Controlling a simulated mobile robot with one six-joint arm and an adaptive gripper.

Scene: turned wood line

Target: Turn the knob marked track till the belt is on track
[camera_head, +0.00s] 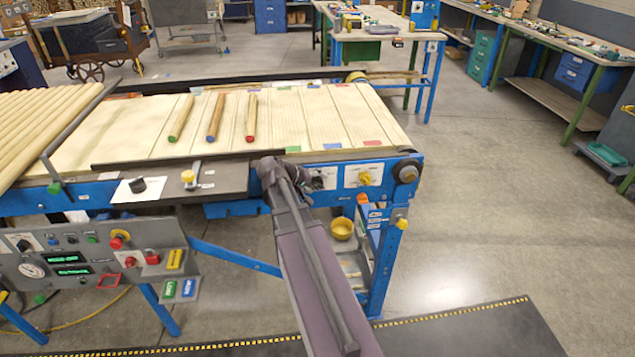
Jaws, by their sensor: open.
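The conveyor belt (290,105) is cream coloured, with dark cross lines and small red, blue and green patches along its edges. A yellow knob (365,178) sits on a white plate on the blue frame, left of the end roller. A second white plate (328,175) is left of it, partly covered by dark parts of my arm's end. My gripper (314,183) appears small and dark in front of that plate, open, left of the yellow knob and apart from it. A black knob (138,185) and another yellow knob (188,177) are further left. Their labels are too small to read.
Three turned sticks (213,117) lie on the belt, and several rods (45,118) lie at the left. A control panel (95,262) with red buttons is lower left. A yellow bowl (342,228) sits under the frame. The floor to the right is clear.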

